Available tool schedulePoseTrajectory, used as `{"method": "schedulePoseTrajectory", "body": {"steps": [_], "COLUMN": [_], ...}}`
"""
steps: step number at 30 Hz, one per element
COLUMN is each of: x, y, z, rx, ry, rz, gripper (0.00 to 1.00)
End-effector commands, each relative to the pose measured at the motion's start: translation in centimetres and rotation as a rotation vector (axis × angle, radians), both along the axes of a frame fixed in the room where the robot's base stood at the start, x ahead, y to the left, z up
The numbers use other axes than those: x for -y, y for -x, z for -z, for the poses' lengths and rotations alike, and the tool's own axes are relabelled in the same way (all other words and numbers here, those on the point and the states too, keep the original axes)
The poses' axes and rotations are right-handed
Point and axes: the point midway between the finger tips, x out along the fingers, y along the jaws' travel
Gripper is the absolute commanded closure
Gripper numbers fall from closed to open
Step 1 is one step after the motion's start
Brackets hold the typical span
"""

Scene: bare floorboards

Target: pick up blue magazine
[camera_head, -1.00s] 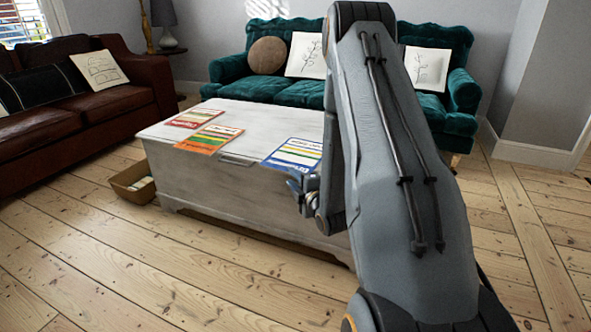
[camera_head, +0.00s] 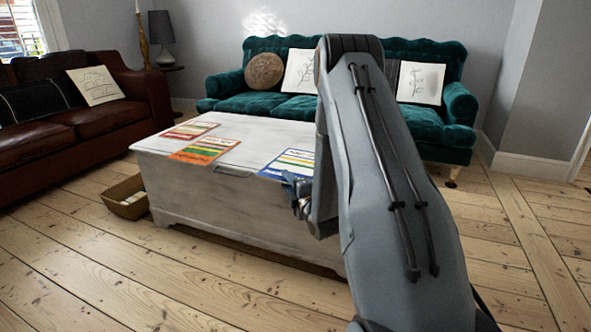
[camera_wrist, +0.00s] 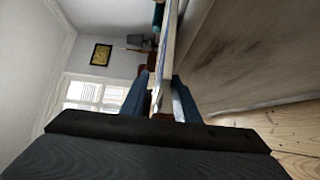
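The blue magazine (camera_head: 288,164) lies flat on the white chest (camera_head: 215,199), near its front edge, with its right side hidden by my arm. My gripper (camera_head: 297,188) is at the chest's front edge, by the magazine's near right corner. In the wrist view my gripper (camera_wrist: 166,88) has its two blue fingers apart, one on each side of a thin pale edge. I cannot tell whether that edge is the magazine or the chest lid, or whether the fingers touch it.
A red magazine (camera_head: 188,131) and an orange magazine (camera_head: 205,150) lie to the left on the chest. A brown box (camera_head: 125,198) stands on the floor left of it. A green sofa (camera_head: 270,104) is behind, a brown sofa (camera_head: 60,133) at left. The front floor is clear.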

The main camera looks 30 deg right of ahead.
Motion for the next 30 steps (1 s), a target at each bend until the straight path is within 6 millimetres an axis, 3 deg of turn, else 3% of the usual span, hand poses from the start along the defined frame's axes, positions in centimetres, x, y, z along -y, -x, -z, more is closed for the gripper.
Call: {"method": "schedulePoseTrajectory", "body": {"steps": [5,11,23,30], "x": [0.0,0.0,0.0,0.0], "y": [0.0,0.0,0.0,0.0], "z": [-0.1,0.0,-0.4,-4.2], "rx": [0.000,0.000,0.002,0.004], "ry": [0.000,0.000,0.000,0.001], "rz": [0.000,0.000,0.000,0.000], "gripper": [0.72,1.00,1.00,1.00]}}
